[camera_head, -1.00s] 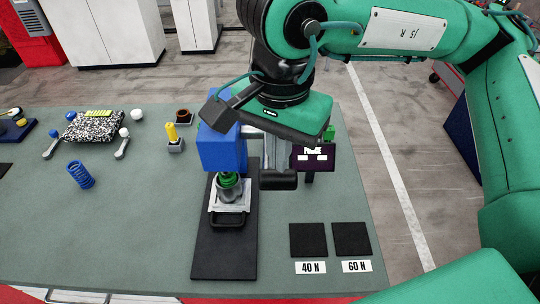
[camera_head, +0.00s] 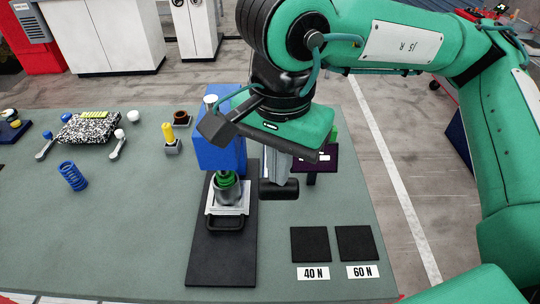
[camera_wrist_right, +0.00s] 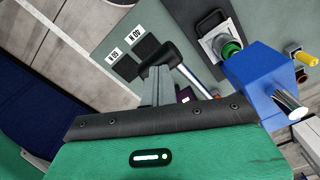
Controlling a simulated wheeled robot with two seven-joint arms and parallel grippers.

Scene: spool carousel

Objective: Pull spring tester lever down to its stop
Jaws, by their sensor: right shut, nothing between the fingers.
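The spring tester has a blue head (camera_head: 218,150) on a black base plate (camera_head: 222,262). A green spring (camera_head: 226,181) stands in its metal cup below the head. The lever's black grip (camera_head: 278,189) juts out right of the head; its silver rod (camera_wrist_right: 196,82) shows in the right wrist view, running from the grip toward the head. My right gripper (camera_head: 277,178) points down at the grip, shut and empty. In the right wrist view its fingertips (camera_wrist_right: 157,72) overlap the grip's side; I cannot tell whether they touch. My left gripper is not in view.
A dark display (camera_head: 317,160) stands behind my right gripper, partly hidden. Two black pads labelled 40 N (camera_head: 310,244) and 60 N (camera_head: 355,243) lie at the right. The table between is clear.

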